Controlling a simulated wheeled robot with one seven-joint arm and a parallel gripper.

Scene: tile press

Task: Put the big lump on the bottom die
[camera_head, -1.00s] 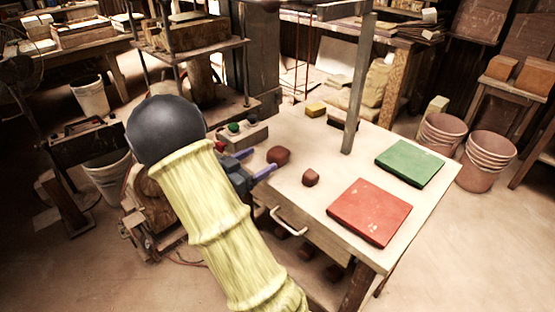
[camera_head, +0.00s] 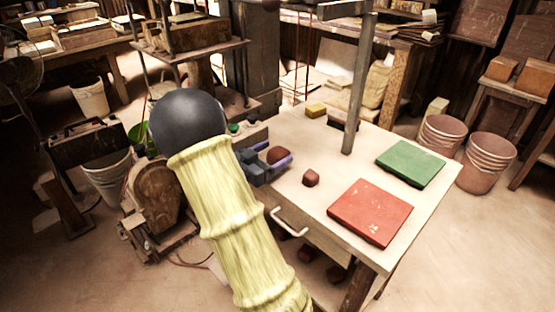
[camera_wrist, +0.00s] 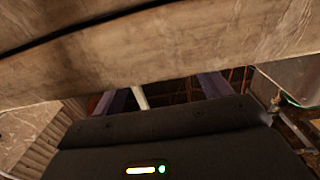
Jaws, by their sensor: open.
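The big lump (camera_head: 279,155) is a rounded red-brown clay piece on the wooden table, near its left edge. My gripper (camera_head: 283,157) is open at that edge, its two bluish fingers pointing right. In the head view the lump shows between the fingers; I cannot tell whether they touch it or differ from it in height. In the wrist view the fingers of my gripper (camera_wrist: 165,90) are apart, and no lump can be made out clearly between them. A smaller lump (camera_head: 311,178) lies to the right. I cannot tell for sure which thing is the bottom die.
A red slab (camera_head: 370,212) and a green slab (camera_head: 410,164) lie on the table. A grey upright post (camera_head: 351,95) stands behind the lumps. Pale wood (camera_wrist: 160,45) fills the top of the wrist view. Buckets (camera_head: 487,160) stand at right.

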